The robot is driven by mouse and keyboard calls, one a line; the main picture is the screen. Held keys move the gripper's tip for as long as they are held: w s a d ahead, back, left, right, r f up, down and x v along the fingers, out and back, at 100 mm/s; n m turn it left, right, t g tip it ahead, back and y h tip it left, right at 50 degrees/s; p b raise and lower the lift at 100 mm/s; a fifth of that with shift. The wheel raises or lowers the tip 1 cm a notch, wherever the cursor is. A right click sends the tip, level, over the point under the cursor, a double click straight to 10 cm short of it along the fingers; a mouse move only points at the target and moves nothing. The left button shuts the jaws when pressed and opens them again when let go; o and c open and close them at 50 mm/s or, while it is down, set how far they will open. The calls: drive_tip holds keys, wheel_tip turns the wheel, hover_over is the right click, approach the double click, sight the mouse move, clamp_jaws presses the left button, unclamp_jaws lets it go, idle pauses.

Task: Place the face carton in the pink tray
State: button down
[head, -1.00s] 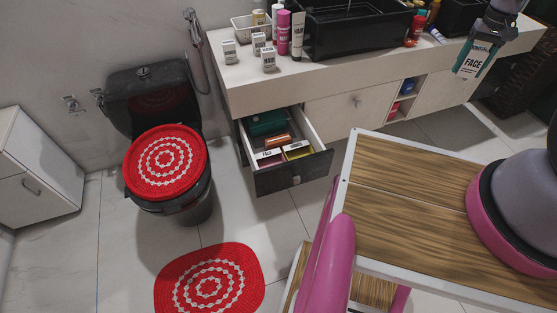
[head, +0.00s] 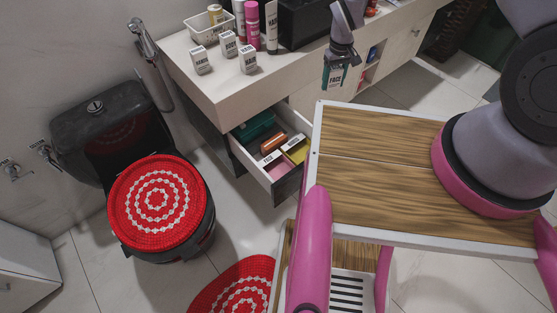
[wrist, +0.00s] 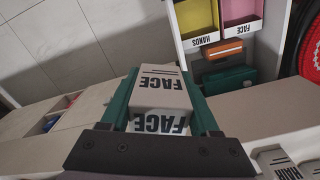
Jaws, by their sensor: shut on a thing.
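My gripper (head: 335,80) is shut on the face carton (head: 334,77), a white box with black FACE lettering. In the wrist view the carton (wrist: 160,87) sits between the two teal fingers. It is held in the air near the counter front, to the right of the open drawer in the head view. The pink tray (head: 279,171) lies inside that drawer, at its front, beside a yellow tray (head: 297,152). In the wrist view the pink tray (wrist: 242,10) carries a FACE label and looks empty where visible; its far end is cut off.
The open drawer (head: 287,188) also holds an orange item (head: 273,143) and a teal box (head: 254,128). Bottles, several white cartons and a basket (head: 208,34) stand on the counter (head: 225,80) above. A toilet (head: 158,205) with a red cover stands left.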

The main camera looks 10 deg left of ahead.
drive_tip(key=s+a+f+n, duration=0.3)
drive_tip(key=s+a+f, duration=0.7)
drive_tip(key=s+f, duration=0.1)
drive_tip(key=n, duration=0.1)
hover_over(280, 176)
wheel_tip(280, 176, down, 13)
drive_tip(key=shift+s+f, duration=0.1)
drive_tip(key=shift+f, duration=2.25)
drive_tip(key=shift+d+f, duration=0.1)
drive_tip(key=shift+f, duration=0.05)
drive_tip(key=shift+c, duration=0.6)
unclamp_jaws()
